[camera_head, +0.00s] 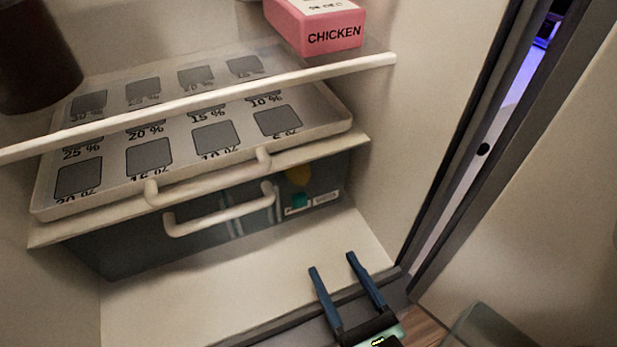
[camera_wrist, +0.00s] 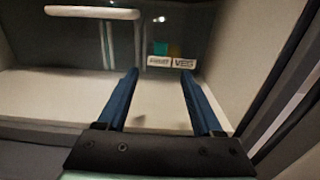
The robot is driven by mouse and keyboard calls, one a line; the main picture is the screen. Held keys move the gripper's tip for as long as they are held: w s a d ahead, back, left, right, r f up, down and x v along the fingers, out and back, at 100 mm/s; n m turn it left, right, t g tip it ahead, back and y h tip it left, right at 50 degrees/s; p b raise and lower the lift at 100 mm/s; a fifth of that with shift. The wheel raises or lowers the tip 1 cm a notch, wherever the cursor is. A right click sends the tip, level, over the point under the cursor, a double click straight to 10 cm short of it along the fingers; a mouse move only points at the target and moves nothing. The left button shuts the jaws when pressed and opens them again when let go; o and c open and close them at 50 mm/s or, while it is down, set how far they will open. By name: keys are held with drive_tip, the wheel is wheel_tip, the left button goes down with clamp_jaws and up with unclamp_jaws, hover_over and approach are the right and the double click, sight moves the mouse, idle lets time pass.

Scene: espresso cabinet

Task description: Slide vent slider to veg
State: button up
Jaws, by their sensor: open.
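A small teal piece, apparently the vent slider (camera_head: 299,200), is on the right part of the dark drawer's front. A yellow patch (camera_head: 300,175) shows near it. In the wrist view the teal piece (camera_wrist: 160,48) sits above the left label (camera_wrist: 158,61), whose word is too blurred to read surely. The VEG label (camera_wrist: 183,63) is just right of it. My gripper (camera_head: 332,262) has two blue fingers, open and empty. It is in front of and below the slider, apart from it. In the wrist view the slider shows beyond the space between the fingertips (camera_wrist: 160,74).
The dark drawer (camera_head: 205,240) has a pale bar handle (camera_head: 220,211) left of the slider. A white tray (camera_head: 110,195) with its own handle lies above. A pink CHICKEN box (camera_head: 315,28) stands on the upper shelf. The cabinet's right wall (camera_head: 425,130) is close; its floor (camera_head: 230,300) is clear.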

sight(301, 202)
drive_tip(key=x, duration=1.3)
drive_tip(key=shift+w+r, duration=0.1)
drive_tip(key=shift+w, duration=0.1)
clamp_jaws()
idle(0.9)
